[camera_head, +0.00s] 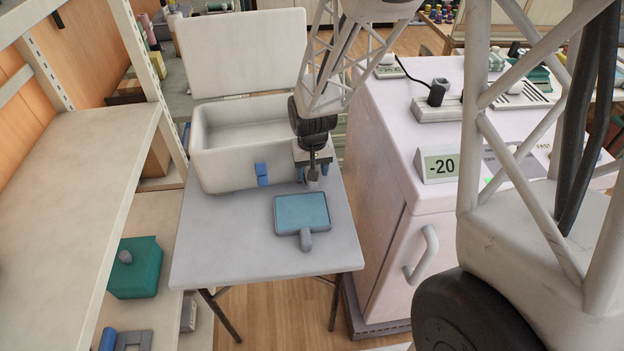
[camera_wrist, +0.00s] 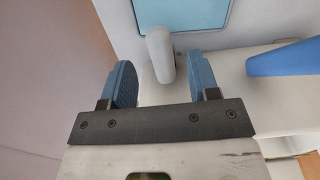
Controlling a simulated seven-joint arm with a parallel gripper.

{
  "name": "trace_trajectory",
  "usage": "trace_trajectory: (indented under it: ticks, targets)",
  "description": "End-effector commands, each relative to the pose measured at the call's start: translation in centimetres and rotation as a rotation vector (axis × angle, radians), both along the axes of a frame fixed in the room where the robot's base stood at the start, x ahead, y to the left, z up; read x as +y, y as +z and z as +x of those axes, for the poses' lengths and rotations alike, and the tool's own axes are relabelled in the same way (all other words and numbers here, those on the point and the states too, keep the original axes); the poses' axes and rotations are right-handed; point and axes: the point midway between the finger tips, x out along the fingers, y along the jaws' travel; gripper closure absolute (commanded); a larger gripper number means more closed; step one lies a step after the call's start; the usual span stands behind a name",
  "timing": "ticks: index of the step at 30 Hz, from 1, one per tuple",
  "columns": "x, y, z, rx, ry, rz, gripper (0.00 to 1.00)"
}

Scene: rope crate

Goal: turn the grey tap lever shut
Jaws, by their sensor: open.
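The grey tap lever (camera_head: 313,183) is at the front right of the white cooler box (camera_head: 217,168), partly hidden behind my gripper in the head view. In the wrist view the lever (camera_wrist: 160,50) is a rounded grey bar standing between my two blue fingers, pointing towards the top of the picture. My gripper (camera_head: 313,171) hangs from above at the cooler's front. In the wrist view my gripper (camera_wrist: 162,76) is open, with a visible gap between the lever and each finger. The tap's body is hidden.
A blue tray-like object (camera_head: 302,211) with a grey handle (camera_head: 306,241) lies on the grey table (camera_head: 225,240). A blue latch (camera_head: 262,174) is on the cooler's front, left of the lever. A white cabinet (camera_head: 385,200) stands close on the right, a shelf (camera_head: 85,200) on the left.

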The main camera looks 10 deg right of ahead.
Motion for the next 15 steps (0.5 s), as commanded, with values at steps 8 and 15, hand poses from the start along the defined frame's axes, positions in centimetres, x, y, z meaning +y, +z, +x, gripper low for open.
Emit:
trace_trajectory:
  ticks: [8, 15]
  targets:
    - [0.0, -2.9, 0.0, 0.001, 0.0, 0.0, 0.45]
    - [0.0, -4.1, 0.0, -0.001, 0.0, 0.0, 0.45]
